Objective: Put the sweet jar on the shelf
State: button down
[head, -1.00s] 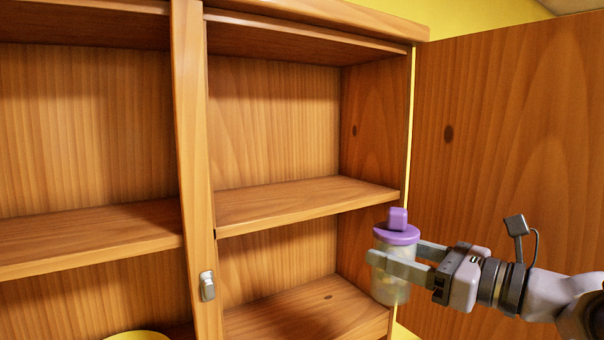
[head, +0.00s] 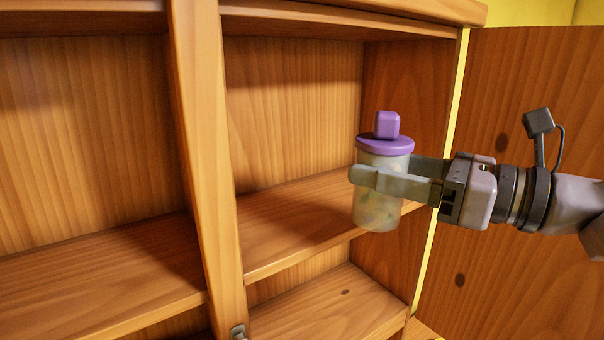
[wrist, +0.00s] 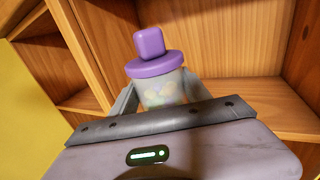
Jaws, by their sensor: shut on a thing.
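The sweet jar (head: 378,208) is a cloudy clear jar with a purple lid and a square purple knob. My gripper (head: 366,180) is shut on its body from the right and holds it upright. In the head view the jar overlaps the front edge of the right compartment's middle shelf (head: 290,228), with its base lower in the picture than that edge. I cannot tell how far the jar is from the shelf. The jar (wrist: 160,88) also shows in the wrist view between the fingers, with pale coloured sweets inside.
An upright divider (head: 208,150) separates the left and right compartments. The open cabinet door (head: 540,70) stands to the right, behind my arm. The visible part of the middle shelf is bare, and a lower shelf (head: 320,308) below it also looks empty.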

jog(key=shift+w+a+f+p, duration=0.5)
jog(key=shift+w+a+f, duration=0.5)
jog(key=shift+w, duration=0.9)
jog(key=shift+w+a+f+p, duration=0.6)
jog(key=shift+w+a, duration=0.75)
jog(key=shift+w, duration=0.5)
jog(key=shift+w+a+f+p, duration=0.45)
jog(key=shift+w+a+f, duration=0.55)
jog(key=shift+w, duration=0.9)
jog(key=shift+a+r, duration=0.15)
jog(key=shift+a, duration=0.05)
jog(key=shift+s, duration=0.1)
jog(key=c, duration=0.5)
grip_release()
jog(key=b+v, duration=0.3)
jog(key=v, duration=0.9)
